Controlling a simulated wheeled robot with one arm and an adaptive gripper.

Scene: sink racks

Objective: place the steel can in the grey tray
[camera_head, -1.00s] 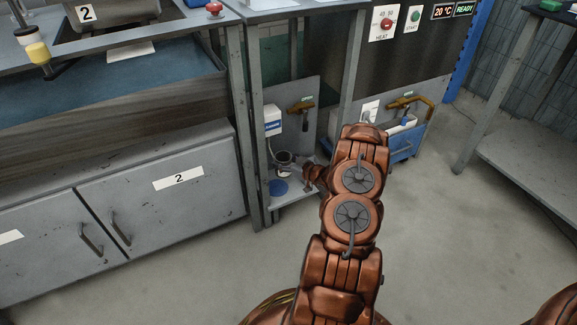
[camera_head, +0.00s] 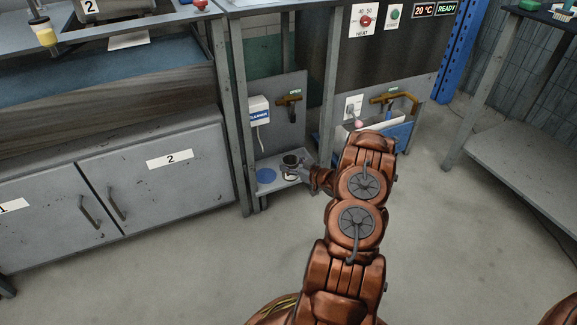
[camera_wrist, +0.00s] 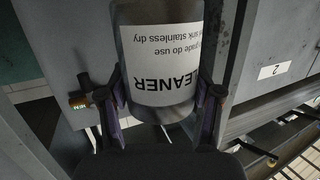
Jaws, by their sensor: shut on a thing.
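The steel can (camera_head: 290,165) is a small open-topped cylinder with a white label, over the low shelf of the grey stand in the head view. In the wrist view the can (camera_wrist: 164,65) fills the top middle, its "CLEANER" label upside down. My gripper (camera_wrist: 162,105) is shut on the can, one finger on each side. In the head view my gripper (camera_head: 306,170) is at the can's right side, partly hidden by my arm. I cannot tell whether the can's base touches the shelf. I cannot clearly identify the grey tray.
A blue disc (camera_head: 266,176) lies on the low shelf (camera_head: 262,189), left of the can. A white box (camera_head: 258,110) and brass valve (camera_head: 289,99) are above. A blue bin (camera_head: 399,132) stands right. Grey cabinets (camera_head: 165,185) stand left; the floor in front is clear.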

